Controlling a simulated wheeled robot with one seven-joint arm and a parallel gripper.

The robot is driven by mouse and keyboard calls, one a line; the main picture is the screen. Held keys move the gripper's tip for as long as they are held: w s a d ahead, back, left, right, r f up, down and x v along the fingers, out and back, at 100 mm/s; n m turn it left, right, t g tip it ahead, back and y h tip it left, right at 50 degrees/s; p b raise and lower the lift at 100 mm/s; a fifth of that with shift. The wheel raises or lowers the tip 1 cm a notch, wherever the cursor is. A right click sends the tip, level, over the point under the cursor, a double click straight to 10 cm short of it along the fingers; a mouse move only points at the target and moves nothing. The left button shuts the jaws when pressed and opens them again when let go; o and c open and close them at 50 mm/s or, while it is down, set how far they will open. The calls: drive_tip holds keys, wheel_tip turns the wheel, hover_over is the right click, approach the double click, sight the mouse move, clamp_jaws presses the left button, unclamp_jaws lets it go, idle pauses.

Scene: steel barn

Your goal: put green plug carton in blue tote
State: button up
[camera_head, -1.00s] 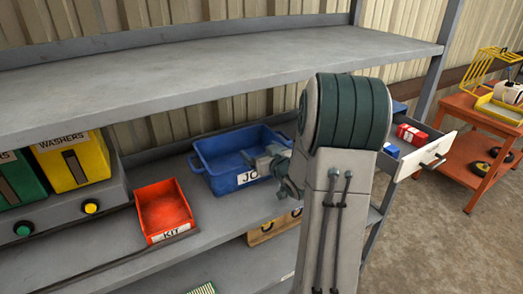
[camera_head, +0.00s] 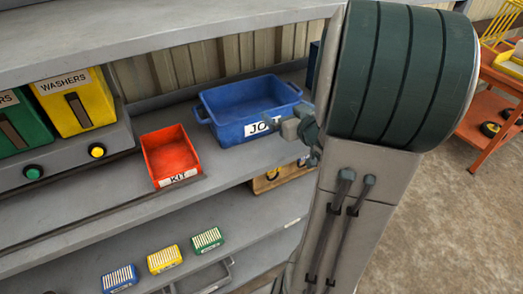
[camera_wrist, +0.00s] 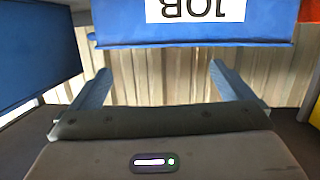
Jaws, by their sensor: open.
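The green plug carton (camera_head: 207,240) lies on the lower shelf, at the right end of a short row of small cartons. The blue tote (camera_head: 225,130) stands on the middle shelf, with a white label partly hidden by my gripper. In the wrist view the tote (camera_wrist: 200,38) shows upside down along the top, with its label reading JOB. My gripper (camera_wrist: 159,68) is open, with nothing between its fingers. In the head view my gripper (camera_head: 300,130) is beside the front right of the tote, above and right of the green carton; touching cannot be told.
A yellow carton (camera_head: 164,259) and a blue carton (camera_head: 119,278) lie left of the green one. A red KIT bin (camera_head: 170,154) stands left of the tote. The upper shelf (camera_head: 150,40) overhangs the tote. An orange cart (camera_head: 490,100) stands at right.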

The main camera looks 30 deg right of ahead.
drive_tip(key=s+a+g, duration=1.2)
drive_tip(key=s+a, duration=0.5)
drive_tip(key=a, duration=0.3)
drive_tip(key=shift+s+y, duration=0.4)
drive_tip(key=shift+a+f, duration=0.1)
